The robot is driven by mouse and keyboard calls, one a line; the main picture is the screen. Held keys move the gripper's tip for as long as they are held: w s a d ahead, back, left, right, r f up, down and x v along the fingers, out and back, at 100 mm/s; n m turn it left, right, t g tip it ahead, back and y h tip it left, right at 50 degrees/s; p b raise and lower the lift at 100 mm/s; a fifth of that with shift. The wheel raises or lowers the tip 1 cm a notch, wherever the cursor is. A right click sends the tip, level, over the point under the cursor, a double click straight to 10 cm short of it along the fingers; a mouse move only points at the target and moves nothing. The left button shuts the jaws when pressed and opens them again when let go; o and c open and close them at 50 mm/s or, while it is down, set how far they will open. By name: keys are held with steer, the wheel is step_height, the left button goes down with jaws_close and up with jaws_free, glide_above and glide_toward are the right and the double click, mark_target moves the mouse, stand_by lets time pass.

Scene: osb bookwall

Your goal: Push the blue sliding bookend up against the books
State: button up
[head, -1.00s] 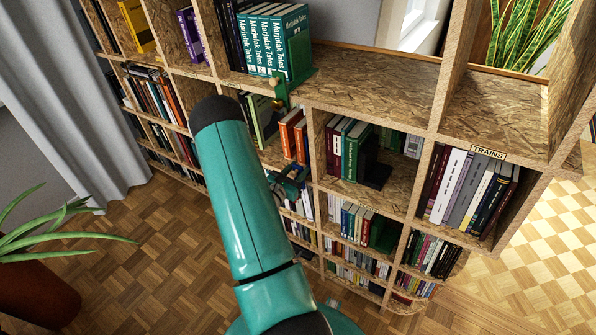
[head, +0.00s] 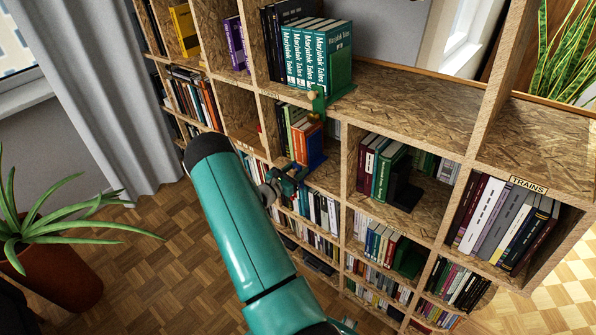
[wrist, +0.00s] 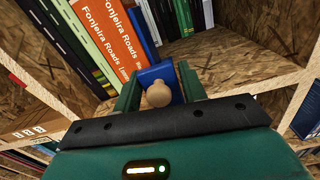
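The blue bookend (head: 317,148) stands upright at the right end of a short row of books on a middle shelf. In the wrist view its blue plate (wrist: 161,73) carries a round wooden knob (wrist: 158,94). Orange "Fonjeira Roads" books (wrist: 108,32) and a thin blue spine stand left of it; whether the plate touches them I cannot tell. My gripper (wrist: 158,80) is open, one finger on each side of the knob, with gaps showing. In the head view my gripper (head: 290,172) is small and dark, just below and in front of the bookend.
Bare shelf board (wrist: 215,55) lies right of the bookend, up to an upright panel. A green bookend (head: 318,100) with a knob stands on the top shelf beside teal books (head: 325,60). A potted plant (head: 50,255) and grey curtain (head: 85,80) are at left.

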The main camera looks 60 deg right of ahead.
steer(key=shift+w+a, duration=0.15)
steer(key=shift+a, duration=0.35)
steer(key=w+a, duration=0.1)
steer(key=a, duration=1.1)
steer(key=shift+w+a, duration=0.3)
steer(key=shift+w, duration=0.1)
steer(key=s+a+r+m+g+y, duration=0.2)
steer(key=a+r+m+y, duration=0.8)
steer(key=r, duration=0.8)
steer(key=s+a+r+m+t+y, duration=0.2)
steer(key=a+r, duration=0.3)
steer(key=a, duration=0.5)
steer(key=s+a+r+m+t+y, duration=0.2)
steer(key=s+a+r+t+y, duration=0.1)
steer(key=a, duration=0.7)
steer(key=s+a+r+m+t+y, duration=0.2)
steer(key=s+a+r+t, duration=0.2)
steer(key=a+r, duration=0.4)
steer(key=a+t, duration=0.1)
steer(key=a, duration=0.1)
steer(key=shift+s+a+r+y, duration=0.2)
steer(key=shift+a+r+y, duration=0.1)
steer(key=shift+a+y, duration=0.1)
